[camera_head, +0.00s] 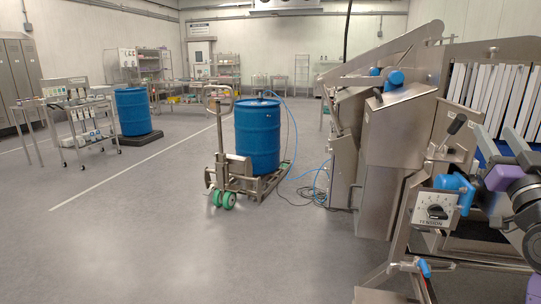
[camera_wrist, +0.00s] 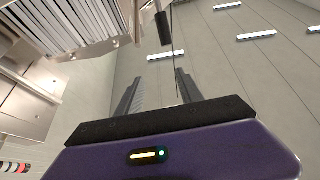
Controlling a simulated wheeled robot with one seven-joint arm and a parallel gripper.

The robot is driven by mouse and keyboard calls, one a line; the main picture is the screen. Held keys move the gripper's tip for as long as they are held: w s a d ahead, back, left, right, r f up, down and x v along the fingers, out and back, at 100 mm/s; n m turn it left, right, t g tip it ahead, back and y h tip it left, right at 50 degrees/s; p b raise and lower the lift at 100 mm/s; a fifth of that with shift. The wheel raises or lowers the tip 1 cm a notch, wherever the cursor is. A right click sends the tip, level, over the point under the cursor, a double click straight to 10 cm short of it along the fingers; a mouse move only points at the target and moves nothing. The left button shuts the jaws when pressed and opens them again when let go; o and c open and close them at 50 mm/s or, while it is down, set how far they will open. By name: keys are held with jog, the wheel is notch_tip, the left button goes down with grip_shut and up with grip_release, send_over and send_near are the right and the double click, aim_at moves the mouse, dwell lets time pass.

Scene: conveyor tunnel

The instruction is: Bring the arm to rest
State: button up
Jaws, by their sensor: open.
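My gripper (camera_wrist: 160,77) shows in the wrist view with its two dark fingers spread apart and nothing between them. Its purple body with a small lit indicator fills the bottom of that view. The fingers point up toward the pale wall and ceiling. In the head view, purple and dark parts of my arm show at the right edge, in front of the steel machine (camera_head: 395,135). A blue part and a dial plate marked TENSION (camera_head: 434,209) show close beside my arm there; I cannot tell whether they touch.
White slats (camera_head: 500,95) hang in the machine's opening at right. A blue barrel (camera_head: 257,138) stands on a wheeled pallet truck (camera_head: 232,180), with a hose on the floor (camera_head: 310,192). Another barrel (camera_head: 132,112) and a cart (camera_head: 83,125) stand at left. The front floor is clear.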

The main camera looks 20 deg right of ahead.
jog(key=s+a+f+y+p, duration=0.15)
jog(key=s+a+f, duration=0.25)
jog(key=a+f, duration=0.65)
jog(key=s+a+f+y+p, duration=0.1)
jog(key=s+a+f+p, duration=0.3)
jog(key=a+f, duration=0.65)
jog(key=s+a+f+n+g+y+p, duration=0.2)
jog(key=s+a+f+n+y, duration=0.1)
jog(key=s+a, duration=0.7)
jog(key=s+a+f+n+g+y+p, duration=0.2)
jog(key=s+a+y, duration=0.4)
jog(key=s+a, duration=0.4)
jog(key=s+f+n, duration=0.1)
jog(key=s, duration=0.2)
jog(key=shift+g, duration=0.3)
